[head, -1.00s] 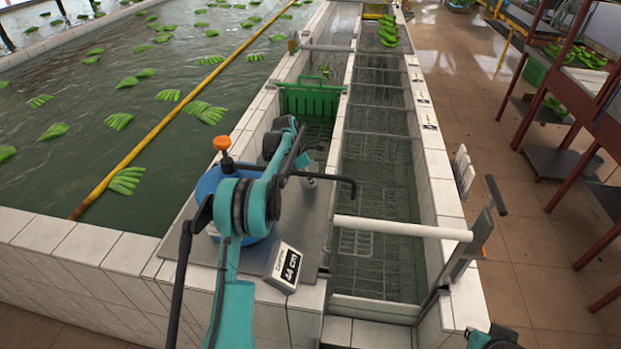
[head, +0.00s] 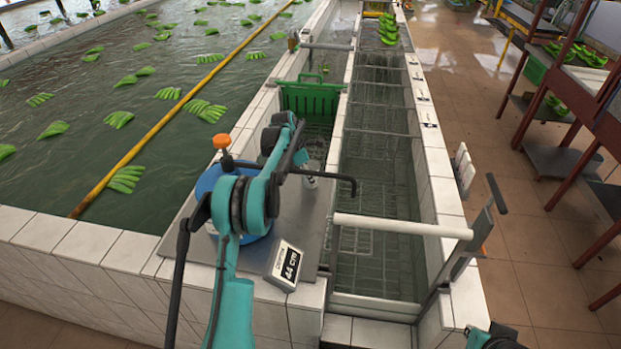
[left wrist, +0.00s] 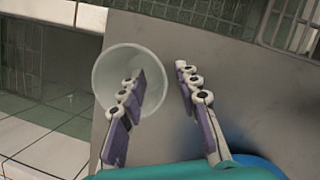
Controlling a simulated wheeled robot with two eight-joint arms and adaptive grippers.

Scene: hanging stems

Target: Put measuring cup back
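The measuring cup is a clear, round vessel that shows in the left wrist view (left wrist: 110,75), its mouth facing the camera. It stands on a grey metal plate (head: 308,222) and shows small in the head view (head: 310,180), partly behind my left arm. My left gripper (left wrist: 158,71) is open. Its left finger overlaps the cup's mouth and its right finger is just outside the right rim. I cannot tell whether the left finger is inside the cup or above it.
A blue round container (head: 208,182) sits on the plate behind my left arm. A green crate (head: 310,97) is in the channel beyond. A white roller (head: 402,226) crosses the right channel.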

